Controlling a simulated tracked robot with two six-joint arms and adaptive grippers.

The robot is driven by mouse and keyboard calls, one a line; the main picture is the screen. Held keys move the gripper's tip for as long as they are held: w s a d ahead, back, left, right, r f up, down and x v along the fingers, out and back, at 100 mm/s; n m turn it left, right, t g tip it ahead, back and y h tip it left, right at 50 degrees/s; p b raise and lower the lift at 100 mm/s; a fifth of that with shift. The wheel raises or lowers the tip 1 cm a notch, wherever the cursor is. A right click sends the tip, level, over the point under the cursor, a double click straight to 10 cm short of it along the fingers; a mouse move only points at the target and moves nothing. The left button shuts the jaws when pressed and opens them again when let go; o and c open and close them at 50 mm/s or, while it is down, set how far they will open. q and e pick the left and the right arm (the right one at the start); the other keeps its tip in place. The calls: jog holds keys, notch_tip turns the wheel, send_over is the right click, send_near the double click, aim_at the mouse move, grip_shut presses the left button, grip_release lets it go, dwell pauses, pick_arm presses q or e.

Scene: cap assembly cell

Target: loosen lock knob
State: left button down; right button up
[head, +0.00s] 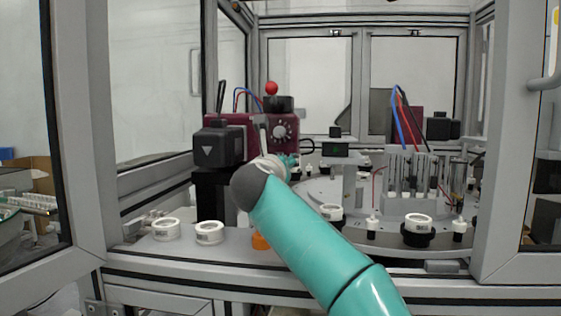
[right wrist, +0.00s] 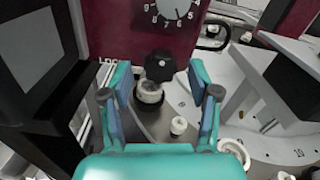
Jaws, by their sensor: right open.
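The lock knob (right wrist: 159,65) is a dark knob with a pale dot on the lower front of a maroon box (right wrist: 115,25), beside partly hidden "LOC" lettering. My right gripper (right wrist: 160,75) is open, one teal finger on each side of the knob in the right wrist view. I cannot tell whether the fingers reach as far as the knob; no contact shows. In the head view my right gripper (head: 290,163) is small, at the maroon box's (head: 222,124) lower right, and the knob is hidden there. My left gripper is not in view.
A numbered dial (head: 281,131) sits above the knob. A white-ringed part (right wrist: 149,92) stands just below the knob, and a small white cap (right wrist: 178,125) is nearby. The round turntable (head: 310,196) with several fixtures lies right. White caps (head: 166,229) stand on the front left ledge.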

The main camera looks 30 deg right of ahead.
jog(key=c, duration=1.2)
jog(key=shift+o, duration=0.2)
jog(key=n+p, duration=0.4)
jog(key=n, duration=0.1)
jog(key=shift+n+p, duration=0.4)
jog(key=o, duration=1.2)
jog(key=shift+c, duration=0.2)
jog(key=v, duration=1.2)
